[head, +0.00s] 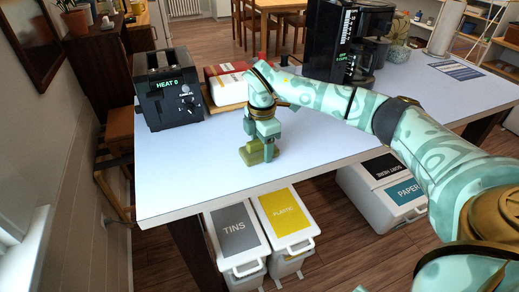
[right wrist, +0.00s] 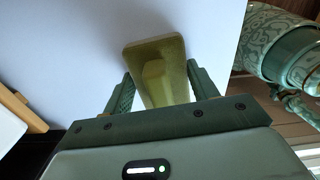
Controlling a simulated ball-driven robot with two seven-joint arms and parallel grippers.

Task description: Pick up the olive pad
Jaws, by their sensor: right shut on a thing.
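The olive pad (head: 251,155) is on the white tabletop near its front edge. It is a flat olive block with a raised grip on top, seen from above in the right wrist view (right wrist: 155,57). My right gripper (head: 262,151) points down over the pad from above. Its two fingers (right wrist: 158,92) stand on either side of the pad's raised grip and are shut on it. I cannot tell whether the pad's underside touches the table. My left gripper is in neither view.
A black toaster (head: 170,90) stands at the table's left end. A wooden board with red and white boxes (head: 229,84) lies behind the gripper. A black coffee machine (head: 345,40) stands at the back. White bins (head: 238,240) sit below the front edge. The tabletop right of the gripper is partly clear.

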